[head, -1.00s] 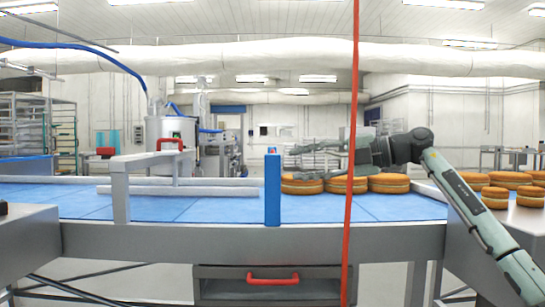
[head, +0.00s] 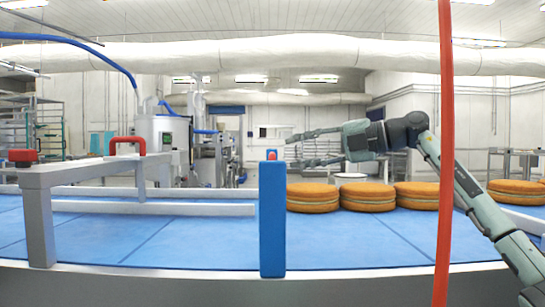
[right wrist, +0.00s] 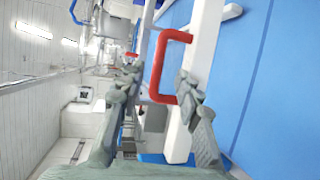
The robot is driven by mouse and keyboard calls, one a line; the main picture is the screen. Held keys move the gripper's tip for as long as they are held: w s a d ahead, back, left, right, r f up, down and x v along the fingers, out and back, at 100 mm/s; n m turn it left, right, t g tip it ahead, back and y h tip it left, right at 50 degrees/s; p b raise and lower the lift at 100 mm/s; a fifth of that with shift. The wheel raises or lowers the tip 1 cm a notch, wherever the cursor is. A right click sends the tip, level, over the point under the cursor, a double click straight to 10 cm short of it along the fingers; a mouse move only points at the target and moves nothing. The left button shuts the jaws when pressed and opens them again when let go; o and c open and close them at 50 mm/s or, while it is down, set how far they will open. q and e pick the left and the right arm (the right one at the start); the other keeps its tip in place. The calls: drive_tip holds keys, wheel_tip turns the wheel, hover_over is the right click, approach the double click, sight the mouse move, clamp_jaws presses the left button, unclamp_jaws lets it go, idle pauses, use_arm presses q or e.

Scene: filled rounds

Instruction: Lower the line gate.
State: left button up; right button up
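The line gate (head: 100,168) is a pale grey bar on posts over the blue conveyor at the left in the head view. Its red handle (head: 127,144) stands on top of the bar; the right wrist view shows this handle (right wrist: 157,68) framed between my fingers. My right gripper (head: 290,150) is open and empty, with its fingers pointing left toward the handle, well apart from it in the head view. It also shows open in the right wrist view (right wrist: 158,88). My left gripper is not in view.
A blue post (head: 272,220) with a red top stands at the conveyor's near side. Orange-brown filled rounds (head: 313,198) sit on the blue belt (head: 340,245) to its right. A red vertical line (head: 445,150) crosses the view in front of my right arm.

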sight(272, 156)
drive_tip(key=x, duration=0.5)
drive_tip(key=shift+s+a, duration=0.2)
drive_tip(key=shift+a, duration=0.15)
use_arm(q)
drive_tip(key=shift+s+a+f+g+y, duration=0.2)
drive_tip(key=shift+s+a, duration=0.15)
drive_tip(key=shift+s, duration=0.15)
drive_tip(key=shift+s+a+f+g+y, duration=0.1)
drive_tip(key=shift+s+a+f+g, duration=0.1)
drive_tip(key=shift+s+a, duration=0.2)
use_arm(e)
drive_tip(key=shift+w+a+f, duration=0.15)
drive_tip(key=shift+w+a, duration=0.2)
drive_tip(key=shift+a, duration=0.25)
clamp_jaws()
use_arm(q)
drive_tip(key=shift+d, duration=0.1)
